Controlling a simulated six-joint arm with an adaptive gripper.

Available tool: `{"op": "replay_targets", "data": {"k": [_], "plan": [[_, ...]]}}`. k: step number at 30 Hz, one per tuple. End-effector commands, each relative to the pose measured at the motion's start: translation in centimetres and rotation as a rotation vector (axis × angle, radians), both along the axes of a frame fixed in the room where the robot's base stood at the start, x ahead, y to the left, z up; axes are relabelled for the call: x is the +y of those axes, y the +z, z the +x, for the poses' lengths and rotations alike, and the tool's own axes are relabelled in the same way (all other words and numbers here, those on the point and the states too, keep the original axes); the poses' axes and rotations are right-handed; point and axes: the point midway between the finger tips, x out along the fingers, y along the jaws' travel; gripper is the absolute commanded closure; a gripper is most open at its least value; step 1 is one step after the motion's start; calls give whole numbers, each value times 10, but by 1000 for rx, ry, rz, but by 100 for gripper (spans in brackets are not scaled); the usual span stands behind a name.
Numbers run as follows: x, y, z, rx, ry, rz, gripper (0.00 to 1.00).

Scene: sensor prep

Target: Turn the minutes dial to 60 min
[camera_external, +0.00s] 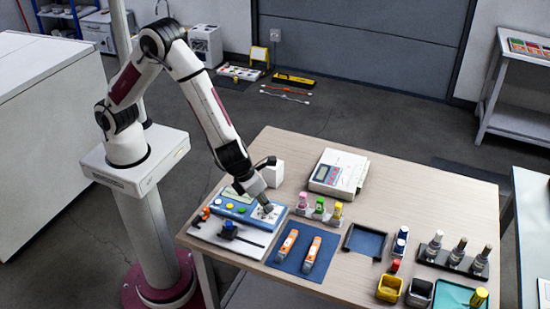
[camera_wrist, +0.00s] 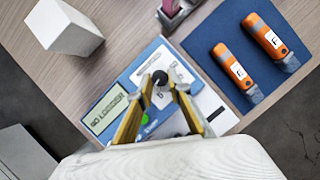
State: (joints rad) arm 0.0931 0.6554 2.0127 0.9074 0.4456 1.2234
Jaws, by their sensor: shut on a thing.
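The minutes dial (camera_wrist: 160,76) is a small black knob on a white panel of the blue control box, seen in the wrist view. My gripper (camera_wrist: 160,82) is shut on the dial, with one gold finger on each side of it. In the external view my gripper (camera_external: 267,209) reaches down to the right end of the blue control box (camera_external: 228,212) and hides the dial. The box has a display (camera_wrist: 106,110) with dark text that I cannot read reliably, and coloured buttons on its top.
A white block (camera_wrist: 65,27) stands beside the box. A blue mat (camera_external: 286,262) with two orange-and-white devices (camera_external: 311,252) lies close by. Small coloured bottles (camera_external: 319,206) stand in a rack to the right.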

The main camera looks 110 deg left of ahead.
Motion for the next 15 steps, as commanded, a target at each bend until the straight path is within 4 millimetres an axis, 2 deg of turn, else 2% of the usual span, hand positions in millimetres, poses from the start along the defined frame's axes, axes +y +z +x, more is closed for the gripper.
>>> {"op": "replay_targets", "data": {"k": [15], "plan": [[-1, 0, 6, -2, 473, 0, 100]]}}
